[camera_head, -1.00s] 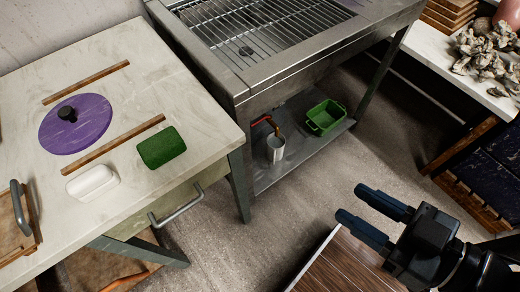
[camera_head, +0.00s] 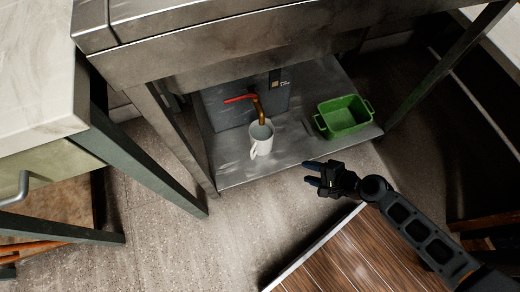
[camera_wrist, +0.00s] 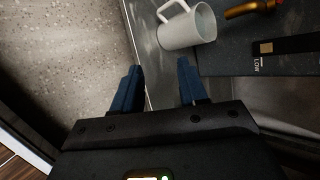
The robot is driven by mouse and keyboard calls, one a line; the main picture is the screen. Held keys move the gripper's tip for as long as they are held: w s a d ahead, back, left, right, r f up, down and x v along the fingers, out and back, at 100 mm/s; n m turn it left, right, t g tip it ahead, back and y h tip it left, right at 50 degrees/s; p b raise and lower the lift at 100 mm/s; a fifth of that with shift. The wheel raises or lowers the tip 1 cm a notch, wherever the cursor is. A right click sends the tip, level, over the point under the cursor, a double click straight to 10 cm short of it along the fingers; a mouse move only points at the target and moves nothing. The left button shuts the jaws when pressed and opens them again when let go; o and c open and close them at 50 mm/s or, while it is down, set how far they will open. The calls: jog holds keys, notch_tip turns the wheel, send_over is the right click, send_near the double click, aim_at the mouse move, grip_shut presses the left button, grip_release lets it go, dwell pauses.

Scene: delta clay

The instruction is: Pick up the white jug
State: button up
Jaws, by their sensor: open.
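The white jug (camera_head: 261,139) stands on the low metal shelf under the sink unit, below a tap with a red handle. Its handle points to the lower left in the head view. In the wrist view the jug (camera_wrist: 188,27) is ahead of the fingers, at the top centre, with its handle to the upper left. My gripper (camera_head: 308,174) is open and empty, to the lower right of the jug in the head view and apart from it. The gripper also shows in the wrist view (camera_wrist: 158,88), its two blue fingers spread and nothing between them.
A green basin (camera_head: 343,116) sits on the shelf (camera_head: 240,174) right of the jug. The copper tap (camera_head: 260,108) hangs close over the jug's rim. Metal legs (camera_head: 170,135) frame the unit, with its body overhead.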

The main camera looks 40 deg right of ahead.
jog(key=w+a+f+m+t+y+b, duration=0.1)
jog(key=w+f+m+y+b, duration=0.1)
jog(key=w+f+m+b, duration=0.45)
jog(key=m+t+y+b, duration=0.1)
jog(key=m+t, duration=0.1)
jog(key=m, duration=0.2)
send_near(252, 155)
notch_tip(252, 155, down, 3)
jog(key=w, duration=0.3)
jog(key=b+x, duration=0.2)
jog(key=x, duration=0.1)
jog(key=b+x, duration=0.2)
jog(key=x, duration=0.2)
jog(key=shift+a+r, duration=0.2)
jog(key=shift+a, duration=0.2)
jog(key=shift+c, duration=0.2)
grip_shut()
jog(key=shift+w+r+y, duration=0.1)
jog(key=shift+y, duration=0.2)
